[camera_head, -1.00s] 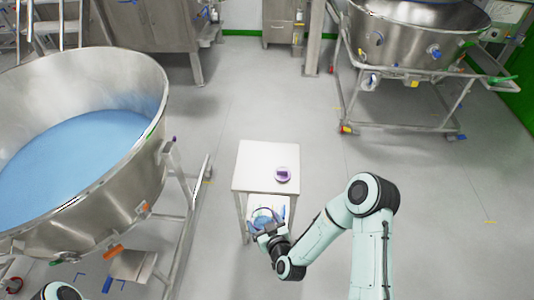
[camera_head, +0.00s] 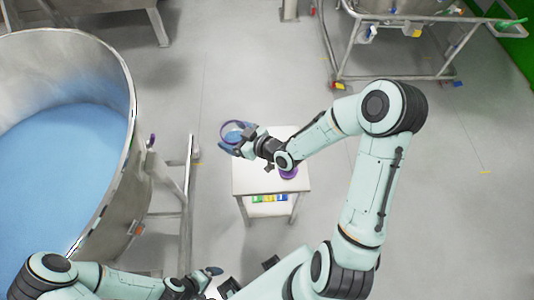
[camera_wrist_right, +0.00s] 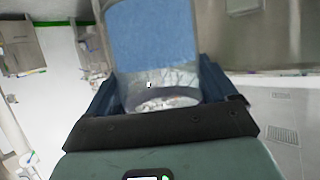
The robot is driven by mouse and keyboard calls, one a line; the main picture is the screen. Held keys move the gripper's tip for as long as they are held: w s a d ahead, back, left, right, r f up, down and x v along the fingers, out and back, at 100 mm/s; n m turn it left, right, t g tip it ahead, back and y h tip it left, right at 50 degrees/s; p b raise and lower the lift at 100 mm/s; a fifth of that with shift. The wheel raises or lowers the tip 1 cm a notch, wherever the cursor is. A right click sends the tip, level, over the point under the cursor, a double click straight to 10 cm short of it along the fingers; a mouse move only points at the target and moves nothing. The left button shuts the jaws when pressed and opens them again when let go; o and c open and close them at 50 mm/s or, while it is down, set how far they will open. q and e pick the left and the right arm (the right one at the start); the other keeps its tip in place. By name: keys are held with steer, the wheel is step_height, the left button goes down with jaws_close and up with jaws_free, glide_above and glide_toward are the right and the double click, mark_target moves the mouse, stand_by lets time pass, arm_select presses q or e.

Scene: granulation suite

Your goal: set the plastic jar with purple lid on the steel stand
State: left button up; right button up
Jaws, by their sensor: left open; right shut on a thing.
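My right gripper (camera_head: 236,142) is shut on a clear jar with a purple rim (camera_head: 233,128), held in the air by the far left corner of the small stand. In the right wrist view the clear jar (camera_wrist_right: 160,75) is between the fingers, with pale bits near its base; blue shows in or through it. My left gripper (camera_head: 214,279) is open and empty at the bottom.
A large steel bowl (camera_head: 118,75) of blue material stands at left, its frame (camera_head: 187,180) beside the stand. Coloured items (camera_head: 268,198) lie on the stand's lower shelf. A wheeled steel frame (camera_head: 400,75) is at the far right. Floor between is clear.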

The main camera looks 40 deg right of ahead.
steer(key=shift+s+d+r+n+g+y, duration=0.5)
steer(key=shift+s+d+r+n+y, duration=0.3)
steer(key=shift+s+d+r+y, duration=0.35)
steer(key=b, duration=0.3)
glide_above(249, 179)
steer(key=w+d, duration=0.2)
step_height(249, 179, down, 15)
steer(key=f, duration=0.5)
steer(key=shift+s+d+f, duration=0.15)
steer(key=shift+s+d, duration=0.05)
steer(key=shift+d, duration=0.05)
arm_select(q)
steer(key=s+f, duration=0.2)
steer(key=f, duration=0.1)
steer(key=shift+f, duration=0.25)
